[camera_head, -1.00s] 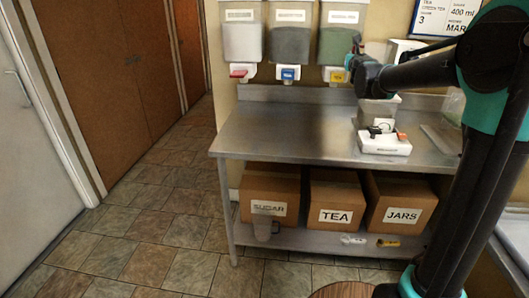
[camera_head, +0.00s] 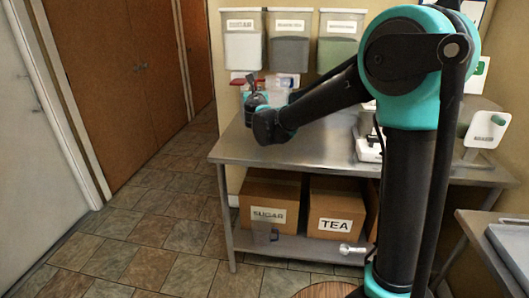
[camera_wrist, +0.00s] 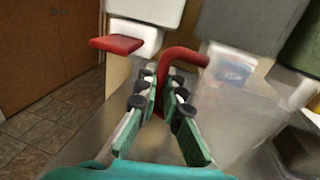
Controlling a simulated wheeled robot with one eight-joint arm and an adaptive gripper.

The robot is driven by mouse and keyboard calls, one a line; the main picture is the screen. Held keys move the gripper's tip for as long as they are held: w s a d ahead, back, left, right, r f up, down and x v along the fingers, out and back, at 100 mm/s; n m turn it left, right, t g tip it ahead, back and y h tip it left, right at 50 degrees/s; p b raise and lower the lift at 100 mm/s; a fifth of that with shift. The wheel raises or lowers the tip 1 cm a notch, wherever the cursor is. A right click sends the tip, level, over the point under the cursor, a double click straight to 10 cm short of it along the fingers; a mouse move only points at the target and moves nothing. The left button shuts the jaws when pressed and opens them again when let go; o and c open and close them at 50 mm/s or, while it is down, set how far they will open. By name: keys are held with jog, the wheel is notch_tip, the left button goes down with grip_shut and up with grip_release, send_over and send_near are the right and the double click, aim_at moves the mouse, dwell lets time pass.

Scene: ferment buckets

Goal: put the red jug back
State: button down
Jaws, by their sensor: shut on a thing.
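The red jug is a clear, see-through vessel (camera_wrist: 232,95) with a red handle (camera_wrist: 180,60), seen close in the wrist view. My gripper (camera_wrist: 162,95) is shut on the red handle, with the jug body to the right of the fingers. In the head view the jug (camera_head: 281,88) shows partly behind my arm, below the wall dispensers and over the left end of the steel table (camera_head: 300,150). My gripper (camera_head: 250,88) is at its left side there. Whether the jug touches the table is hidden.
SUGAR (camera_head: 268,200) and TEA (camera_head: 336,210) boxes stand below. Left floor is clear.

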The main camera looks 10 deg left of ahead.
jog(key=shift+s+a+f, duration=0.1)
jog(key=shift+a+f, duration=0.05)
jog(key=shift+f, duration=3.2)
jog(key=shift+s+a+f, duration=0.1)
jog(key=shift+a+f, duration=0.1)
jog(key=shift+f, duration=3.2)
jog(key=shift+s+a+f, duration=0.1)
jog(key=shift+a+f, duration=0.05)
jog(key=shift+f, duration=3.2)
jog(key=shift+f, duration=0.1)
jog(key=c, duration=1.7)
grip_release()
